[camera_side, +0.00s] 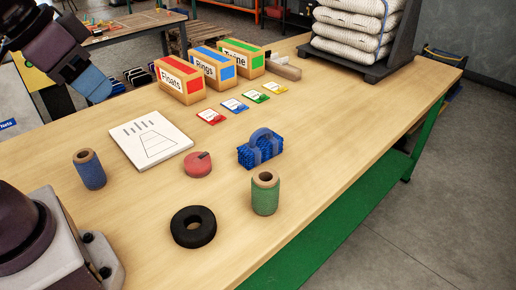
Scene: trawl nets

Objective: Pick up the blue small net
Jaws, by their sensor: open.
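The blue small net (260,149) is a compact dark blue bundle with lighter bands and an arched handle on top. It rests on the wooden table near the middle of the side view, between a red round item and the green spool. My gripper (93,86) is at the upper left, raised and well away from the net. Its fingertips are dark and blurred against the background, and nothing shows in them.
A green spool (265,194), red disc (198,164), black ring (193,226) and blue spool (89,169) stand around the net. Cards (235,105) and boxes (180,80) lie behind. A white diagram board (150,139) is left.

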